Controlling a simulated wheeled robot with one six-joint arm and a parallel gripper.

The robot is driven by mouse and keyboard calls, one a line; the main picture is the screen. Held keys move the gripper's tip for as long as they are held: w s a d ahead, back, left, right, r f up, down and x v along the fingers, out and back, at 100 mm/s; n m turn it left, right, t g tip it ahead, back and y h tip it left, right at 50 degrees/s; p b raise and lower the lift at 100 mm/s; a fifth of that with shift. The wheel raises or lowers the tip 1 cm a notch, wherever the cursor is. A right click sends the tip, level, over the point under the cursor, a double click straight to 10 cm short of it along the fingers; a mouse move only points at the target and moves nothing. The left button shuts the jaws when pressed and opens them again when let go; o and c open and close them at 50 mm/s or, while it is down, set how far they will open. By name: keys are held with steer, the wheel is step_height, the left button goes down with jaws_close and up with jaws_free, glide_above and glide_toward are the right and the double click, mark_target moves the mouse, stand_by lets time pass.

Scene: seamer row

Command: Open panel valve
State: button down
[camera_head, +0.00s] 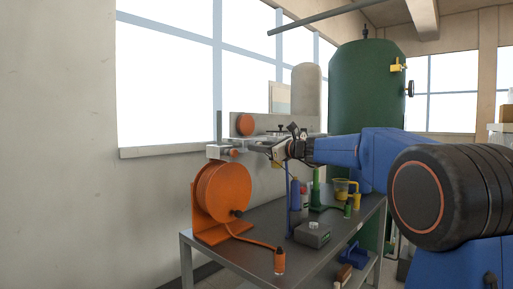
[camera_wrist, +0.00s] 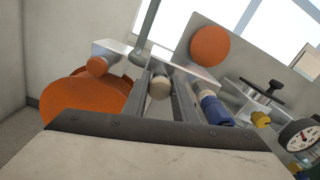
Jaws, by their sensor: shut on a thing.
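The panel valve (camera_head: 219,151) is a silver block in front of the grey back panel (camera_head: 262,122). A grey lever (camera_wrist: 147,30) stands up from it, and an orange cap (camera_wrist: 97,66) sits at its left end. My gripper (camera_head: 262,146) reaches in from the right at the valve's height. The fingers and mount hide the exact contact.
An orange hose reel (camera_head: 222,190) stands below on the metal bench (camera_head: 260,215). A grey box (camera_head: 312,235), bottles and a green stand are on the bench. In the wrist view a gauge (camera_wrist: 300,135) and a black T-handle (camera_wrist: 262,88) lie to the right.

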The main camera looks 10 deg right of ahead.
steer(key=c, duration=1.4)
jaws_free()
steer(key=shift+c, duration=0.2)
steer(key=v, duration=1.7)
steer(key=shift+s, duration=0.15)
steer(key=shift+d, duration=0.1)
steer(key=s+a+f+n+g+h, duration=0.25)
steer(key=s+a+f+n, duration=0.35)
steer(key=s+f, duration=0.4)
steer(key=s+a+f+n+g+h, duration=0.1)
steer(key=s+a+f+n+g, duration=0.4)
steer(key=s+f, duration=0.5)
steer(key=s+d+f+n+g+h, duration=0.1)
steer(key=s+d+f+n+h, duration=0.2)
steer(key=s+f+n, duration=0.4)
steer(key=s+d+f+n+g+h, duration=0.1)
steer(key=s+d+f+n+h, duration=0.3)
steer(key=s+f, duration=0.9)
steer(key=s+n, duration=0.2)
steer(key=n, duration=0.1)
steer(key=shift+d+n, duration=0.15)
steer(key=shift+n, duration=0.25)
